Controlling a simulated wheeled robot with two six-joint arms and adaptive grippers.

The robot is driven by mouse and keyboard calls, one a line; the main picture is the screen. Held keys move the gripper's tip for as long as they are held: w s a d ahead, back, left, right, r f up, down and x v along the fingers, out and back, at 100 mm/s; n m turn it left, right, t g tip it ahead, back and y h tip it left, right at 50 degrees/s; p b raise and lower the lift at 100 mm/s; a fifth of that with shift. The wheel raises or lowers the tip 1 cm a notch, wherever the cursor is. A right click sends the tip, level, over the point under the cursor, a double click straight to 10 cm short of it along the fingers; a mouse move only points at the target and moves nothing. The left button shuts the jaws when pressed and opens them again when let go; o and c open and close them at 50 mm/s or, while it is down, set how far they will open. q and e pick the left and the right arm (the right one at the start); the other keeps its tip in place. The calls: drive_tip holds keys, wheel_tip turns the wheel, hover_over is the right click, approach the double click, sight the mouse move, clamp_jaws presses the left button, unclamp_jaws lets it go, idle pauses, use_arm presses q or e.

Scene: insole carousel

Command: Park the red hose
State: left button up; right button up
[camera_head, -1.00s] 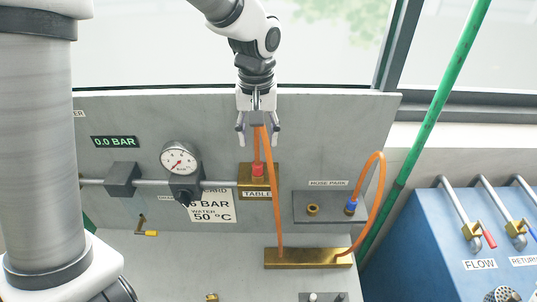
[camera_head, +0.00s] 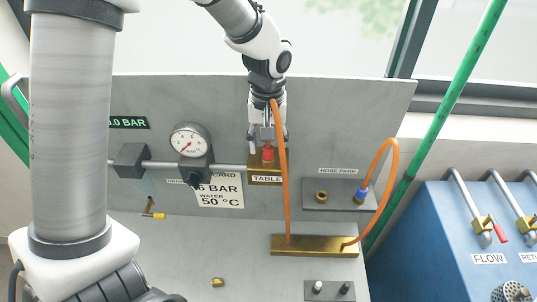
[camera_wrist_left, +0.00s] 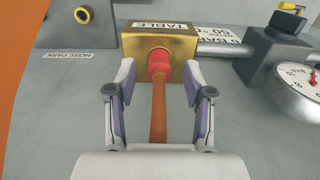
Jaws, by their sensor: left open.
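The red hose end (camera_head: 268,155) sits in the brass TABLE block (camera_head: 254,164) on the grey panel. It also shows in the left wrist view (camera_wrist_left: 158,62), with an orange hose (camera_wrist_left: 159,112) running from it towards me. My left gripper (camera_head: 267,143) is open, with its fingers on either side of the hose just behind the red end. In the left wrist view, gaps show between both fingers and the hose. The HOSE PARK plate (camera_head: 340,202) is to the right, with a bare brass fitting (camera_head: 321,197) and a blue hose end (camera_head: 361,194). My right gripper is not in view.
A second orange hose (camera_head: 393,170) loops from the blue end to a brass bar (camera_head: 315,250) below. A gauge (camera_head: 189,140) and a pipe with valves lie left of the TABLE block. A green pole (camera_head: 450,110) and blue cabinet (camera_head: 470,220) stand right.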

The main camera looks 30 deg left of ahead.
use_arm(q)
drive_tip(key=shift+w+f, duration=0.1)
drive_tip(key=shift+f, duration=0.75)
drive_tip(key=shift+r, duration=0.1)
drive_tip(key=shift+p, duration=0.3)
idle(0.4)
clamp_jaws()
